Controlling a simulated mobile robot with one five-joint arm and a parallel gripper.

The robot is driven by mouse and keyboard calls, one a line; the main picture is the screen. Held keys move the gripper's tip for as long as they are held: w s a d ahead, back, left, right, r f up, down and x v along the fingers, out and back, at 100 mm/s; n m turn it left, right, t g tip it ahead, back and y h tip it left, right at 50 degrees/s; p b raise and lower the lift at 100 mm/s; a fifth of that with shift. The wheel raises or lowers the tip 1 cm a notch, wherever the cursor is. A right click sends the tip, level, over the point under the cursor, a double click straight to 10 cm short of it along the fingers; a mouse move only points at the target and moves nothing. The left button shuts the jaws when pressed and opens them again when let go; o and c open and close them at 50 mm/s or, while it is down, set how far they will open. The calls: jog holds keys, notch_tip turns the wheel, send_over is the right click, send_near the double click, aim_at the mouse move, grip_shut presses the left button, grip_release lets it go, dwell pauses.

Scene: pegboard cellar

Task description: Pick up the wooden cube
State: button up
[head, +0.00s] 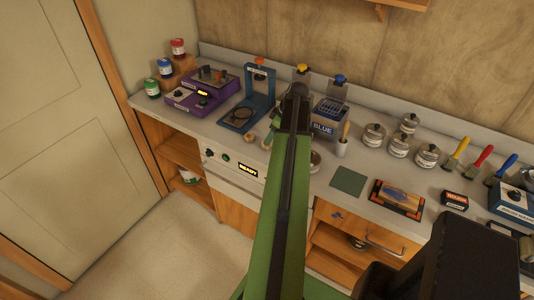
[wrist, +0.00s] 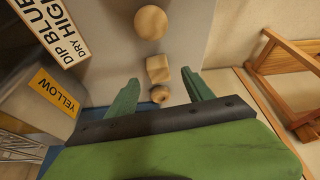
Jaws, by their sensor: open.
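The wooden cube (wrist: 158,68) is pale wood and lies on the grey worktop in the wrist view. My gripper (wrist: 159,77) is open, with one green finger on each side of the line to the cube. The cube appears just past the fingertips, not gripped; I cannot tell the height gap. In the head view my green arm covers much of this spot, and I cannot make out the cube there.
A box with a yellow label (wrist: 58,92) stands close on the left in the wrist view. In the head view a purple machine (head: 203,90) and a blue press stand (head: 250,105) are left of my arm; steel pots (head: 398,143) are on the right.

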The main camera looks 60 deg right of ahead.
jog(key=shift+w+f, duration=0.1)
jog(key=b+x, duration=0.4)
jog(key=x, duration=0.1)
jog(key=shift+w+d+f+b, duration=0.1)
jog(key=shift+d+f+b, duration=0.05)
jog(key=shift+b, duration=0.2)
jog(key=shift+c, duration=0.4)
grip_shut()
